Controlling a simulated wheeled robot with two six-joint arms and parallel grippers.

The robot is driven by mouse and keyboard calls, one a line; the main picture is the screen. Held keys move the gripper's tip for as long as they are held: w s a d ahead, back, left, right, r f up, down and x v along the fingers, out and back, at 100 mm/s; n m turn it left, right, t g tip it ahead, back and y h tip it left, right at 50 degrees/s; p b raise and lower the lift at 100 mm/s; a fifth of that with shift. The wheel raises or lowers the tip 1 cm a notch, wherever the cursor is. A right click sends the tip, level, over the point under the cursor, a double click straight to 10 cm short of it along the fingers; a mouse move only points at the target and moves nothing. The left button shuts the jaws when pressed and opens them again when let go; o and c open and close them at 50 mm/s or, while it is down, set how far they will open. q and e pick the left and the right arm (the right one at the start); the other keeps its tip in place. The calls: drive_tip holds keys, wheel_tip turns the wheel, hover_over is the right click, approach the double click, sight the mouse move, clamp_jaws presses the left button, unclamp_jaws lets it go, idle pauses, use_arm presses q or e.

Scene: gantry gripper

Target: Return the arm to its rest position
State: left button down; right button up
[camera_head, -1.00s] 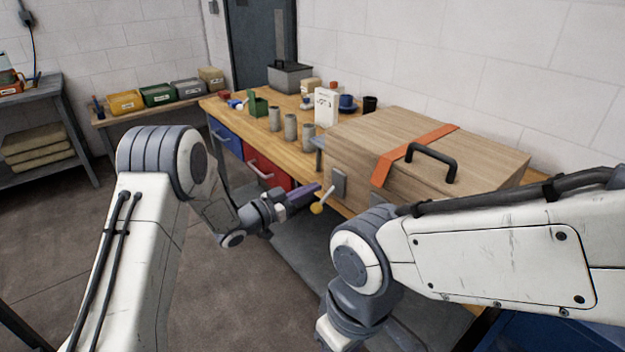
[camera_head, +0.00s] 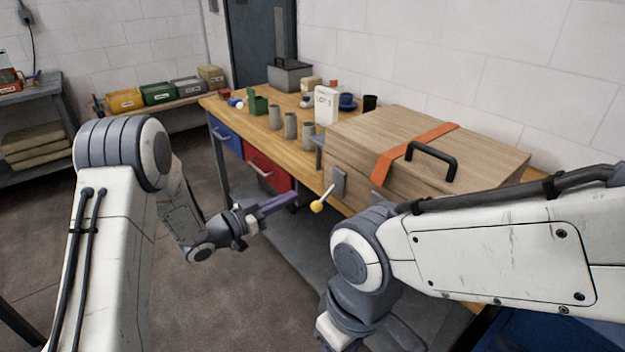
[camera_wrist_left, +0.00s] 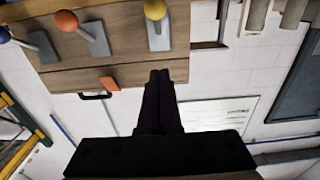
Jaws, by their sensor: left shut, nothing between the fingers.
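My left arm comes in from the left in the head view. Its gripper (camera_head: 278,204) is shut and empty, in the air in front of the workbench, left of the yellow-knobbed lever. In the left wrist view the closed dark fingers (camera_wrist_left: 160,78) point toward the wooden case. My right arm crosses the lower right of the head view, its wrist bent down; its fingers are out of view.
A wooden case (camera_head: 478,150) with an orange strap sits on the workbench (camera_head: 232,108). A lever with a yellow knob (camera_head: 317,206) sticks out from its front. Orange (camera_wrist_left: 67,21) and blue knobs show in the wrist view. The floor (camera_head: 240,300) below my left gripper is clear.

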use_arm(q)
drive_tip(key=s+d+r+n+y+p, duration=0.2)
drive_tip(key=s+d+r+y, duration=0.1)
drive_tip(key=y, duration=0.5)
drive_tip(key=s+a+g+y, duration=0.1)
drive_tip(key=s+g+y, duration=0.1)
drive_tip(key=s, duration=0.9)
drive_tip(key=s+a+r+n+g+y+p, duration=0.1)
drive_tip(key=s+g, duration=0.4)
drive_tip(key=s, duration=0.7)
drive_tip(key=s+a+r+g+y, duration=0.1)
drive_tip(key=s+a+g+y, duration=0.1)
drive_tip(key=s, duration=0.9)
drive_tip(key=shift+s+g+y+p, duration=0.15)
drive_tip(key=shift+g+y+p, duration=0.2)
drive_tip(key=shift+g, duration=0.45)
drive_tip(key=shift+n, duration=0.3)
